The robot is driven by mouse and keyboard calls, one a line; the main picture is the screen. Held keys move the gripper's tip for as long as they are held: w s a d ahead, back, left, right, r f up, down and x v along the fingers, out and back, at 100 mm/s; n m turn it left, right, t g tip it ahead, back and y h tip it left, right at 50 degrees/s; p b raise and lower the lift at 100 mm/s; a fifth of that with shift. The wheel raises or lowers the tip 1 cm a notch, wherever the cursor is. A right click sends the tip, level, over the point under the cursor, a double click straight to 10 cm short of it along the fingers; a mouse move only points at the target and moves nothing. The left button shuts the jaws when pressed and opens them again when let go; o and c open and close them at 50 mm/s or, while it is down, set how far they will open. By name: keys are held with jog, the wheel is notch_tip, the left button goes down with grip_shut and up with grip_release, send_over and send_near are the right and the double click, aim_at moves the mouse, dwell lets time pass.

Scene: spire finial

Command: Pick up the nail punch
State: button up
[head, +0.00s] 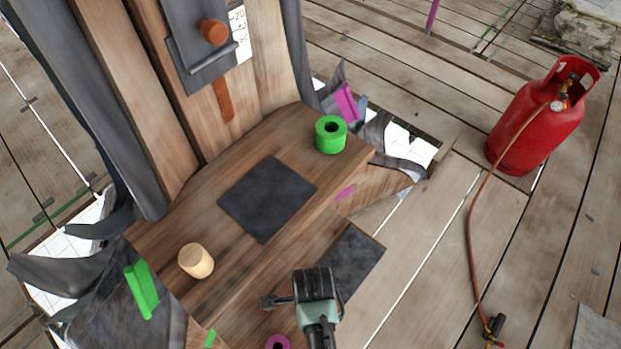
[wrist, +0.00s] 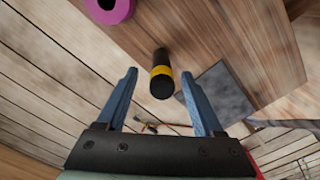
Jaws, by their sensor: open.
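A black cylinder with a yellow band, which looks like the nail punch (wrist: 161,72), is in the middle of the wrist view, by the edge of the wooden step. One end faces the camera. My gripper (wrist: 159,76) is open, with its two blue fingers on either side of the cylinder in the picture; I cannot tell how far the cylinder is beyond the fingertips. In the head view the wrist end of my arm (head: 316,290) is over the lower step; the fingers and the punch are hidden there.
A green roll (head: 331,134), a wooden cylinder (head: 196,261) and a dark square sheet (head: 268,198) are on the upper step. A magenta ring (head: 278,342) is below, near my gripper. A red gas bottle (head: 537,120) with a hose stands right on open planks.

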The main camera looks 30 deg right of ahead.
notch_tip(320, 180, down, 3)
jog(key=shift+w+f+b, duration=0.1)
jog(key=shift+f+b, duration=0.05)
jog(key=shift+b, duration=0.2)
jog(key=shift+c, duration=0.3)
grip_shut()
